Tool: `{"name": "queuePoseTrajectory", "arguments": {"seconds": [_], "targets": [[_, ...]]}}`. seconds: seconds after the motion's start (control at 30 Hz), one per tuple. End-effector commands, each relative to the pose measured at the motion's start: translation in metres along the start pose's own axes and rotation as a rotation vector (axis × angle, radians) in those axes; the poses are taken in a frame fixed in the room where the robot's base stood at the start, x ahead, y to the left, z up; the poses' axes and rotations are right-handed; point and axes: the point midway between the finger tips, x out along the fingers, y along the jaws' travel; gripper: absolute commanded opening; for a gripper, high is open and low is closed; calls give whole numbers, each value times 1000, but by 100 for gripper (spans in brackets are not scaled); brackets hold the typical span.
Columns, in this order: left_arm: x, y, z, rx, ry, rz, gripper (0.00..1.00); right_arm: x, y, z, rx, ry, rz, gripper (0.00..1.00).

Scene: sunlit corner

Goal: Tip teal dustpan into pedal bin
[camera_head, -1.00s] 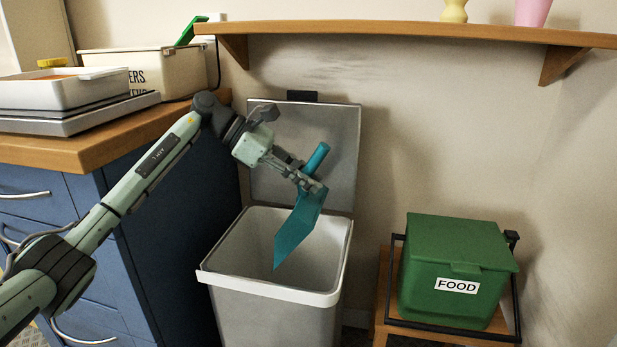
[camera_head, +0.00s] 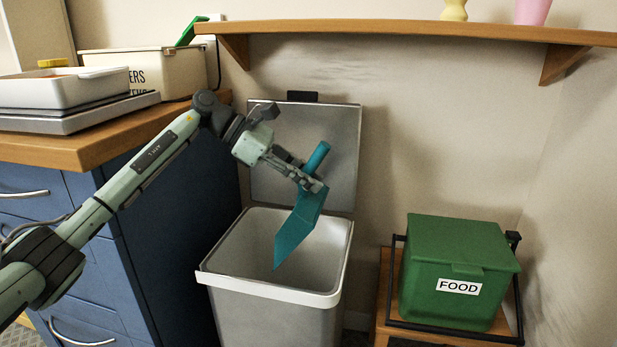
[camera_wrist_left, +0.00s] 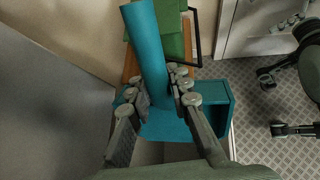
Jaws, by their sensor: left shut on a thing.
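The teal dustpan (camera_head: 301,229) hangs steeply tilted over the open pedal bin (camera_head: 343,262), its pan end pointing down at the mouth and its handle up. My left gripper (camera_head: 312,184) is shut on the dustpan near the base of its handle. In the left wrist view the dustpan's handle (camera_wrist_left: 149,50) runs between the fingers of my left gripper (camera_wrist_left: 158,85). The bin's grey lid (camera_head: 275,155) stands upright against the wall. The bin's floor is hidden. My right gripper is not in view.
A green food caddy (camera_head: 458,255) with a black handle sits on a low wooden stand right of the bin. A wooden shelf (camera_head: 400,33) runs above. The blue cabinet (camera_head: 170,230) with its wooden worktop (camera_head: 110,142) stands close on the left.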

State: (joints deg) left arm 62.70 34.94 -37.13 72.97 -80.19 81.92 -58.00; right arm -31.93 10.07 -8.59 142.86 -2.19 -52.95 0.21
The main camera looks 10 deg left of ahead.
Motion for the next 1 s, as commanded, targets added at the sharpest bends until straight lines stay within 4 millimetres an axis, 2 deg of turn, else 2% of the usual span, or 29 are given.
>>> {"name": "queuePoseTrajectory", "arguments": {"seconds": [0.17, 0.33, 0.9, 0.93, 1.0], "targets": [[0, 0, 1, 0, 0, 1, 0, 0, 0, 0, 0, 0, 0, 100], [-13, 2, 19, 21, 87, 5, 0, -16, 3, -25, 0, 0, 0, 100], [-51, 8, 74, 146, 720, 25, 0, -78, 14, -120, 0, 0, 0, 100], [-47, 8, 72, 159, 767, 27, 0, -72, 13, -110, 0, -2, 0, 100], [-53, 9, 78, 174, 859, 32, 0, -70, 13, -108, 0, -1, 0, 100]]}}
